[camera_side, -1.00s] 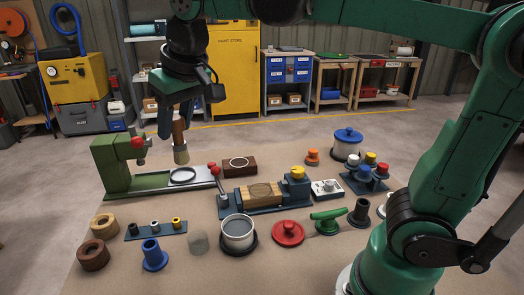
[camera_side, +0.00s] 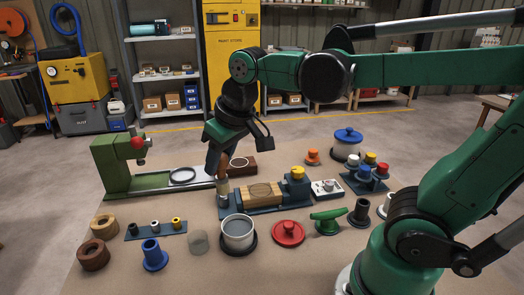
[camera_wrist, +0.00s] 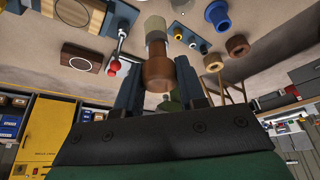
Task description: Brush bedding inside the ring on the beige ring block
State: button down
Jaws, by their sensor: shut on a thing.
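The brush is left of the block and apart from the ring. In the wrist view the block (camera_wrist: 72,12) is partly cut off at the top edge.
A dark brown block with a white ring (camera_side: 240,163) stands behind the vise. A green press (camera_side: 117,166) is at left. The vise's red lever knob (camera_wrist: 115,66) is close to the brush. A grey pot (camera_side: 238,232) and red lid (camera_side: 288,232) stand in front.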

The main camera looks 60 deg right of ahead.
jog(key=shift+s+d+f, duration=0.2)
jog(key=shift+s+f, duration=0.1)
jog(key=shift+f, duration=1.15)
jog(key=shift+s+d+f, duration=0.15)
jog(key=shift+s+f, duration=0.15)
jog(key=shift+f, duration=1.1)
jog(key=shift+s+d+f, duration=0.2)
jog(key=shift+s+f, duration=0.1)
jog(key=shift+f, duration=1.15)
jog(key=shift+f, duration=0.5)
notch_tip(320, 180, up, 7)
jog(key=shift+w, duration=0.1)
